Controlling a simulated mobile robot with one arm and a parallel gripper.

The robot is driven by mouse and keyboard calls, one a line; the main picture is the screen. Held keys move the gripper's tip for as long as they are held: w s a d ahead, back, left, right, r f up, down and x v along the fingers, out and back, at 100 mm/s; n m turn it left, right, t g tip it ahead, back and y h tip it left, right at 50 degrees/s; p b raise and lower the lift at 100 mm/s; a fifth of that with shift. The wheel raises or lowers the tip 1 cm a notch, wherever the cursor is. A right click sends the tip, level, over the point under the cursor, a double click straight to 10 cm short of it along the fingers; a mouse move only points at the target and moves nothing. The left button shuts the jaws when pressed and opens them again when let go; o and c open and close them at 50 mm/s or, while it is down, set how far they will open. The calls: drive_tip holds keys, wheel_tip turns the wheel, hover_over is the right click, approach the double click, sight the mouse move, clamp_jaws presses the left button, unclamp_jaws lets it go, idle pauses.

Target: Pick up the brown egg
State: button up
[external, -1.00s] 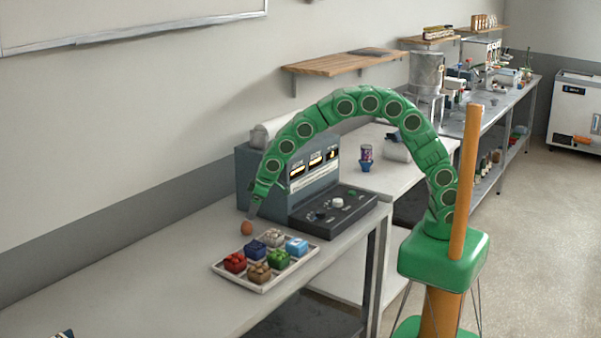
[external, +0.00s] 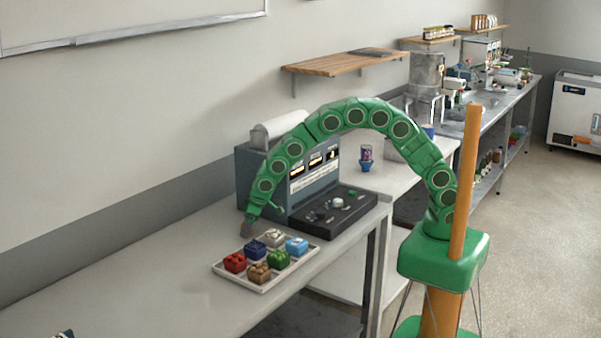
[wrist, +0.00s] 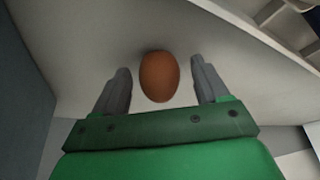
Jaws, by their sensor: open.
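The brown egg (wrist: 159,77) lies on the light table top and shows in the wrist view between the two grey fingers of my gripper (wrist: 160,88). The fingers are spread, with a gap on each side of the egg. In the external view my gripper (external: 247,229) is low at the table, behind the tray's far corner. The egg is hidden there by the gripper.
A white tray (external: 229,277) with several coloured blocks sits just in front of my gripper. A dark control console (external: 340,212) with dials stands close on the right. The table (external: 150,290) is clear to the left of the tray.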

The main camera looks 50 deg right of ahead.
drive_tip(key=shift+w+f, duration=0.1)
drive_tip(key=shift+f, duration=0.1)
drive_tip(key=c, duration=0.9)
drive_tip(key=shift+r, duration=0.15)
